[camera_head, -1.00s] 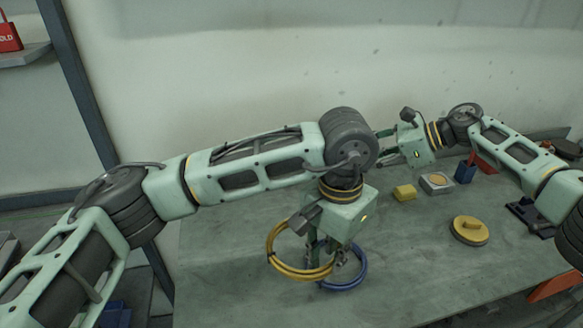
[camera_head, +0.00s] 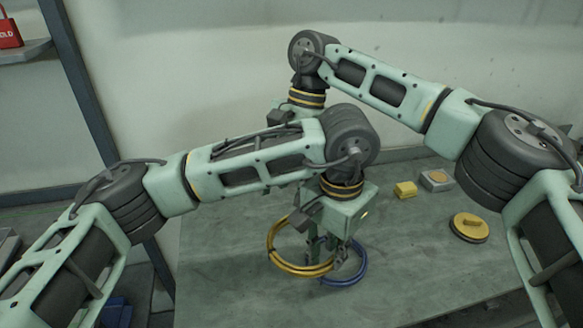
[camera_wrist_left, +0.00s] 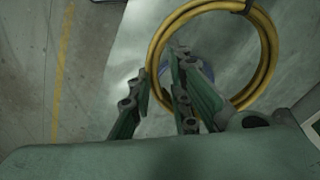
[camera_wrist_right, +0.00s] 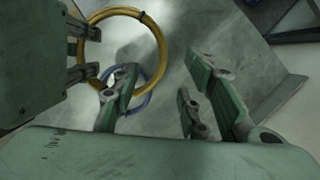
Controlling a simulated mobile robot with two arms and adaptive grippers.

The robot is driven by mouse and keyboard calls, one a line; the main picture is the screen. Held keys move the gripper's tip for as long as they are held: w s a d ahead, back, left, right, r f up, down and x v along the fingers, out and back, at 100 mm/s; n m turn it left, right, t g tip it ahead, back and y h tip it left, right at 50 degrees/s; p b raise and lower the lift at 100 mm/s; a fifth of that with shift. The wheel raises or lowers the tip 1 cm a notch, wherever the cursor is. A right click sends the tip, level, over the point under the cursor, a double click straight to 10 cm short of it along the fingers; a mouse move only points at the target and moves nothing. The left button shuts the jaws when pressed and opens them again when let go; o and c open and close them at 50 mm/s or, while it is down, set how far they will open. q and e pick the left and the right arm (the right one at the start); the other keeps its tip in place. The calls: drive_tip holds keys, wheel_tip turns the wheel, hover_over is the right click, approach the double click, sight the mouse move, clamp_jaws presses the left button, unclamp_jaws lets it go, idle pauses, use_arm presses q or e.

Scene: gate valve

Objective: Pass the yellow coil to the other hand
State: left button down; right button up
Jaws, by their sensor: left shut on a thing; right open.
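The yellow coil (camera_head: 300,271) is a thin ring, held above the table by my left gripper (camera_head: 338,257). My left gripper is shut on its rim, and the ring hangs to the left of the fingers. The coil also shows large in the left wrist view (camera_wrist_left: 268,50), beyond the left fingers (camera_wrist_left: 165,95). In the head view my right gripper is mostly hidden behind my left arm. In the right wrist view my right gripper (camera_wrist_right: 155,88) is open and empty. There the coil (camera_wrist_right: 164,50) and the left fingers appear ahead, on the left side.
A blue coil (camera_head: 345,283) shows below and behind the yellow one. On the table (camera_head: 395,260) a yellow block (camera_head: 405,189), a grey box (camera_head: 436,180) and a round yellow-topped disc (camera_head: 469,228) sit to the right.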

sight(280, 222)
drive_tip(key=x, duration=0.8)
drive_tip(key=shift+a, duration=0.1)
clamp_jaws()
use_arm(q)
drive_tip(key=c, duration=1.6)
unclamp_jaws()
drive_tip(key=shift+o, duration=0.2)
use_arm(e)
drive_tip(key=shift+r, duration=0.1)
